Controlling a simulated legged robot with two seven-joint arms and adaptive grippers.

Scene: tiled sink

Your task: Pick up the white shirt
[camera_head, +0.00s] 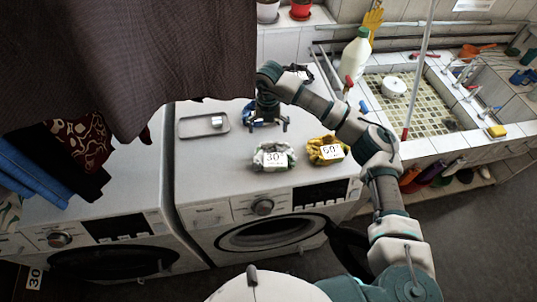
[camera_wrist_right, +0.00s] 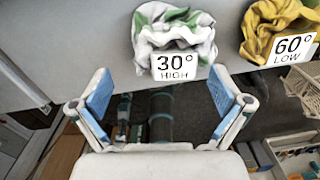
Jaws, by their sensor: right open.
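The white shirt (camera_head: 270,150) is a crumpled bundle with green patches and a "30°" tag, lying on top of the right washing machine near its front edge. In the right wrist view the white shirt (camera_wrist_right: 165,27) lies beyond the fingertips, its tag reading "30° HIGH". My right gripper (camera_head: 268,124) is above the machine top, behind the shirt in the head view. In the wrist view my right gripper (camera_wrist_right: 163,92) is open with blue pads wide apart and nothing between them. My left gripper is not in view.
A yellow bundle (camera_head: 327,150) tagged "60°" lies just right of the shirt; blue and dark bundles lie farther back. A metal tray (camera_head: 187,127) sits at the left. Dark cloth (camera_head: 130,60) hangs at upper left. A tiled sink (camera_head: 405,115) is at the right.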

